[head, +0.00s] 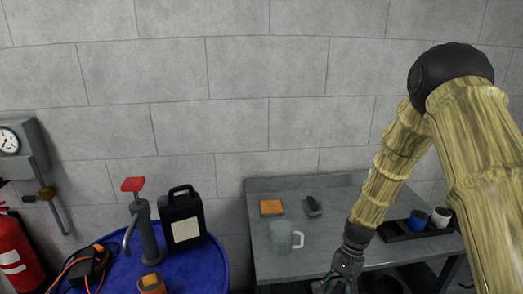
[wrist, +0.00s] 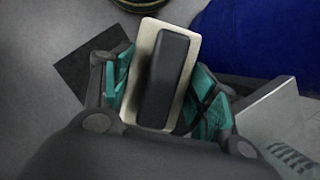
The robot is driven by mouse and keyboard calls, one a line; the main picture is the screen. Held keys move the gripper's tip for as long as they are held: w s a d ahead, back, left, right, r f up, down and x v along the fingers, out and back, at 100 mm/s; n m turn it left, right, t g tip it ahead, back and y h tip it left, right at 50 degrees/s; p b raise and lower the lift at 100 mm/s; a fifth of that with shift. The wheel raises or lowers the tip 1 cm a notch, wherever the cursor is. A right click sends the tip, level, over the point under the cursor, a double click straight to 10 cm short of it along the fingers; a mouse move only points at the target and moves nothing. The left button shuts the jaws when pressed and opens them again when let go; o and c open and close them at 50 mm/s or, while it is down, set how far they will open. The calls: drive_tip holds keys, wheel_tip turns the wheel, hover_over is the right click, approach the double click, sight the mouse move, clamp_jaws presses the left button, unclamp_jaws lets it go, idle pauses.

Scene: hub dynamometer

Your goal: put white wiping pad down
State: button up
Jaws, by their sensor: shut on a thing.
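The white wiping pad (wrist: 166,75) is an off-white slab with a dark grey block on top. It shows in the wrist view between the teal-sided fingers of my gripper (wrist: 160,92), which is shut on it. In the head view my gripper (head: 344,276) is at the bottom edge, in front of the grey bench (head: 340,251); the pad cannot be made out there. In the wrist view floor lies below the pad, with a bench-like edge (wrist: 262,108) to the right.
On the bench are an orange block (head: 271,207), a dark block (head: 313,206), a grey mug (head: 284,237) and a black tray (head: 405,233) with cups. A blue drum (head: 205,268) with a black jug (head: 182,218) stands left. The bench's middle has bare room.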

drive_tip(key=a+n, duration=0.1)
drive_tip(key=s+a+n+h, duration=0.1)
drive_tip(key=n, duration=0.1)
drive_tip(key=a+n, duration=0.1)
drive_tip(key=shift+s+f+n+g+h, duration=0.3)
drive_tip(key=shift+f+g, duration=0.1)
drive_tip(key=n, duration=0.1)
drive_tip(key=a+n, duration=0.1)
drive_tip(key=s+a+n+h, duration=0.1)
drive_tip(key=shift+a+f, duration=0.1)
drive_tip(key=shift+f, duration=0.15)
drive_tip(key=shift+f+b, duration=0.55)
drive_tip(key=shift+b, duration=0.05)
drive_tip(key=shift+f+b, duration=0.55)
